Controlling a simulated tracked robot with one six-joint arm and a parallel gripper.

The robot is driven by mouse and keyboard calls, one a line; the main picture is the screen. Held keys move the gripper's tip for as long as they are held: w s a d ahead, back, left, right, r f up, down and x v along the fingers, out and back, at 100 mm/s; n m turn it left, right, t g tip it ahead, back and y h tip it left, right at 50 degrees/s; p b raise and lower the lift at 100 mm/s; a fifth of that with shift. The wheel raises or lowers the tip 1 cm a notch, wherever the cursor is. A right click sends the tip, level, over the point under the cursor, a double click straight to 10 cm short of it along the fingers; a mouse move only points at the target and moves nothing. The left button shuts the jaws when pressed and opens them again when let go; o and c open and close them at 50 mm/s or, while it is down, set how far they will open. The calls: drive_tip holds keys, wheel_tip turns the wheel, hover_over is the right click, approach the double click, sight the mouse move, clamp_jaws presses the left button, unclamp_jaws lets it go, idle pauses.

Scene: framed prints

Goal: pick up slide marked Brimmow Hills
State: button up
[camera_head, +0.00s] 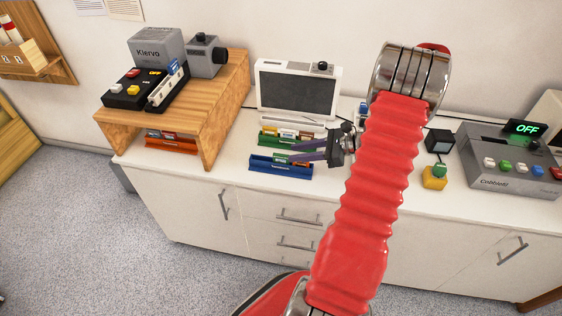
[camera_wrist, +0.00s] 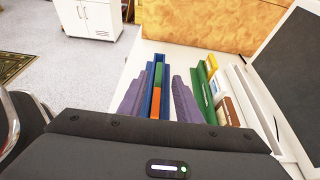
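My gripper (camera_head: 291,152) reaches in from the right with its two purple fingers apart, over the counter in front of the screen. In the wrist view the open fingers (camera_wrist: 160,78) are on either side of a narrow blue tray (camera_wrist: 148,98), which also shows in the head view (camera_head: 268,166). A green slide (camera_wrist: 158,75) and an orange slide (camera_wrist: 155,105) lie in line in that tray, between the fingers; I cannot tell whether they touch. A green tray (camera_head: 268,139) behind holds several slides. No slide's writing is legible, so I cannot tell which is Brimmow Hills.
A grey-screened white device (camera_head: 297,90) stands close behind the trays. A wooden stand (camera_head: 222,95) with a projector (camera_head: 204,56) is at left, a red tray (camera_head: 170,148) under it. A grey console (camera_head: 510,165) and a yellow block (camera_head: 434,180) are at right. The counter's front edge is near.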

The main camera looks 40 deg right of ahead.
sight(282, 155)
drive_tip(key=shift+x, duration=2.6)
drive_tip(key=shift+a, duration=0.1)
drive_tip(key=shift+c, duration=0.4)
clamp_jaws()
